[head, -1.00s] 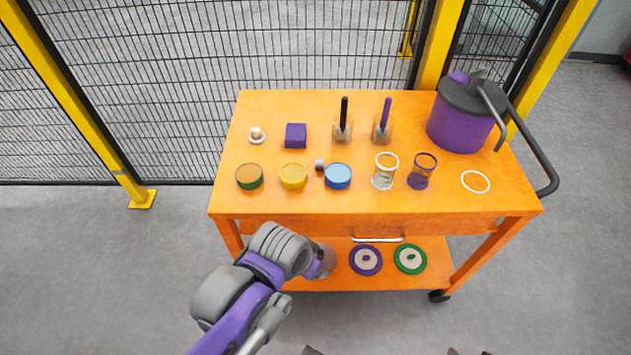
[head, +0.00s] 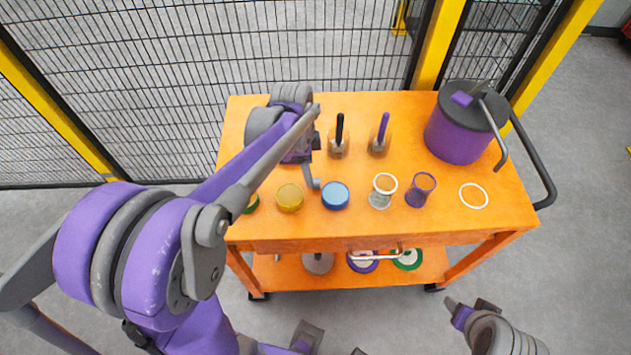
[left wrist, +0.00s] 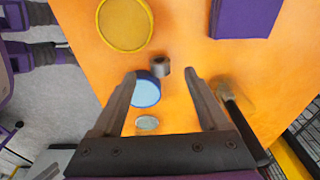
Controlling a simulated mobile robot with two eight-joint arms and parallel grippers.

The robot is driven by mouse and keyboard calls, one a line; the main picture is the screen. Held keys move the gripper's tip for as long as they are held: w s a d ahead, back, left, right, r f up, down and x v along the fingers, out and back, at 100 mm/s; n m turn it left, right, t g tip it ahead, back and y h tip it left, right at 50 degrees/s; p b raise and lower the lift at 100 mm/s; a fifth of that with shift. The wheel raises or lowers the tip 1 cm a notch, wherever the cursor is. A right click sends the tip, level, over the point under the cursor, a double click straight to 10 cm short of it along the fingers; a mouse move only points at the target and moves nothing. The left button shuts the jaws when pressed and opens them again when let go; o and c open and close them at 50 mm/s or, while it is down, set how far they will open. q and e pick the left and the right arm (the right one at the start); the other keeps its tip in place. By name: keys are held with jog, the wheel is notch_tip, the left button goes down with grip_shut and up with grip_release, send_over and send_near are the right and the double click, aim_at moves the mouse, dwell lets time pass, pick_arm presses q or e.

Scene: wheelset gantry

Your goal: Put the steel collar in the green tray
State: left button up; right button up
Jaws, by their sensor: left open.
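The steel collar (left wrist: 160,67), a small grey ring-shaped cylinder, stands on the orange cart top beside the blue tray in the left wrist view. In the head view my left gripper hides it. My left gripper (head: 312,180) is over the cart between the yellow and blue trays. In the left wrist view its two fingers (left wrist: 160,80) are spread, with the collar between the fingertips in the picture and not clasped. The green tray (head: 252,205) is at the cart's left, mostly hidden behind my left arm. My right gripper (head: 467,312) is low at the bottom right, away from the cart.
The yellow tray (head: 289,198) and blue tray (head: 335,195) flank the left gripper closely. A mesh fence (head: 200,60) is behind the cart.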

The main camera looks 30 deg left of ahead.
aim_at(315, 180)
pick_arm(q)
jog(key=f, duration=0.1)
jog(key=d+f, duration=0.1)
jog(key=f, duration=0.2)
jog(key=shift+w+d+f, duration=0.2)
jog(key=shift+w+f, duration=0.2)
jog(key=shift+f, duration=0.5)
grip_shut()
